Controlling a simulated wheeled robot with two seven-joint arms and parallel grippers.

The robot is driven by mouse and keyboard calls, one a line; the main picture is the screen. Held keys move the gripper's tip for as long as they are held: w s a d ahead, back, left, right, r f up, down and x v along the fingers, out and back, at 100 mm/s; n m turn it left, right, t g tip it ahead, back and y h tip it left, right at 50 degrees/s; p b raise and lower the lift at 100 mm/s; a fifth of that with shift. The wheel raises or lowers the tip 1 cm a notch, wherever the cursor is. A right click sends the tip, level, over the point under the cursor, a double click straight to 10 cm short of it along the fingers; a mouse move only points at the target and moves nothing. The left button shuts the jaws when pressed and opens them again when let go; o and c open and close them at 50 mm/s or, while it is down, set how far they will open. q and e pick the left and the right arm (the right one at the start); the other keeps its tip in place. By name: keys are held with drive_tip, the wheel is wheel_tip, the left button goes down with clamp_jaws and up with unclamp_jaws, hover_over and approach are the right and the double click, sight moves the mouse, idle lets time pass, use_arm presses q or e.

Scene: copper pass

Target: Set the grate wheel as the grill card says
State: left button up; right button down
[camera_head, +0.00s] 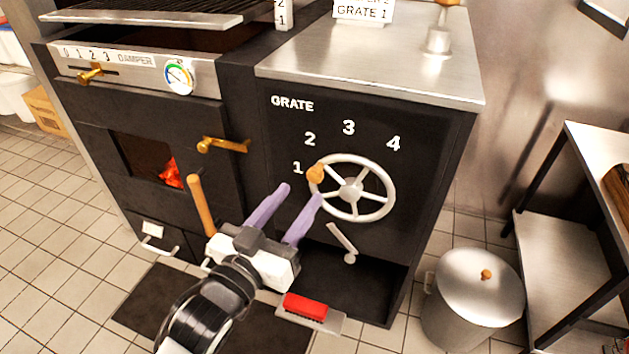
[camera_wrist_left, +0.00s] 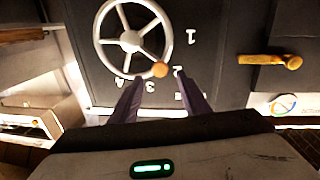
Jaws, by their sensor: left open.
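The grate wheel (camera_head: 379,211) is a pale spoked handwheel with a wooden knob (camera_head: 316,174), on a dark panel marked GRATE and 1 to 4. In the head view the knob lies close to the 1; in the wrist view the knob (camera_wrist_left: 160,70) appears nearer the 2, so I cannot tell its exact setting. The grill card (camera_head: 363,11) stands on the steel top and shows GRATE 1; its upper line is cut off. My left gripper (camera_head: 301,193) is open, its purple fingertips just short of the knob. In the wrist view the knob appears between them. My right gripper is not in view.
Left of the panel are a brass handle (camera_head: 222,145), a fire window and a damper slider (camera_head: 90,76) with a gauge (camera_head: 179,77). A wooden handle (camera_head: 200,205) stands beside my gripper. A lidded bin (camera_head: 472,300) stands right.

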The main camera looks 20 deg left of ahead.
sight(314, 179)
use_arm(q)
drive_tip(key=w, duration=0.2)
drive_tip(key=w+d, duration=0.1)
drive_tip(key=w, duration=0.2)
drive_tip(key=w+b, duration=0.1)
drive_tip(key=w, duration=0.1)
drive_tip(key=shift+w+d+f, duration=0.1)
drive_tip(key=shift+w+d, duration=0.05)
drive_tip(key=shift+w, duration=0.25)
drive_tip(key=shift+d, duration=0.1)
clamp_jaws()
